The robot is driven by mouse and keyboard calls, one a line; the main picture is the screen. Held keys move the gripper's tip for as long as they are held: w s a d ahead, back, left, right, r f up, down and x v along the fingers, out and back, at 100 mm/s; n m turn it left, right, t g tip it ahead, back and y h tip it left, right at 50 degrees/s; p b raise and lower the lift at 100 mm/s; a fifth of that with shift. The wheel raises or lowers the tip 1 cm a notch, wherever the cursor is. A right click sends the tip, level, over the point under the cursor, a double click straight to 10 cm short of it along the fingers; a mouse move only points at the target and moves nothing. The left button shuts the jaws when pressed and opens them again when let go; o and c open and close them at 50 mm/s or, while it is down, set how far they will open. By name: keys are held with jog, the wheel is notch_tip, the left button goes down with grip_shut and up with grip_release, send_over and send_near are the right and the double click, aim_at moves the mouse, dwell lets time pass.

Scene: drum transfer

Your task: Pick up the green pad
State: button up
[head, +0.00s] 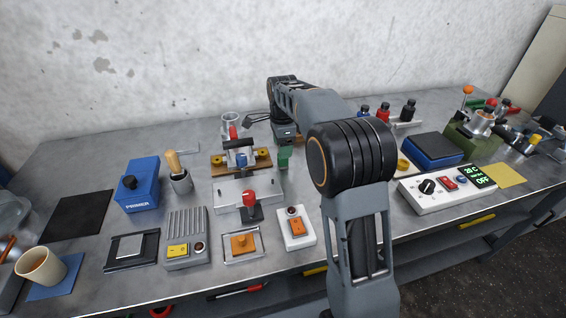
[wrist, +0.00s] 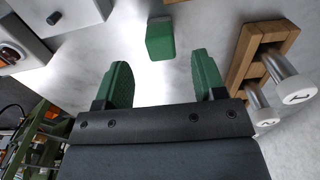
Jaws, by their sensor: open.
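The green pad (wrist: 160,40) is a small green block with a lighter top, seen in the wrist view near the top centre. It stands on the grey tabletop, apart from the fingers. My gripper (wrist: 165,80) is open and empty, its two green fingers spread wide with the pad beyond the gap between them. In the head view my gripper (head: 284,158) is low over the back middle of the table. The green there is small, and I cannot tell fingers from pad.
A wooden rack (wrist: 254,52) with metal, white-capped cylinders stands close to the right finger in the wrist view. In the head view, a grey box (head: 236,192) and a wooden-based fixture (head: 256,160) are left of my gripper. A white control box (head: 447,190) stands right.

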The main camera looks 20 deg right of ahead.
aim_at(283, 161)
jog(key=shift+f, duration=2.8)
jog(key=c, duration=1.1)
jog(key=shift+o, duration=0.2)
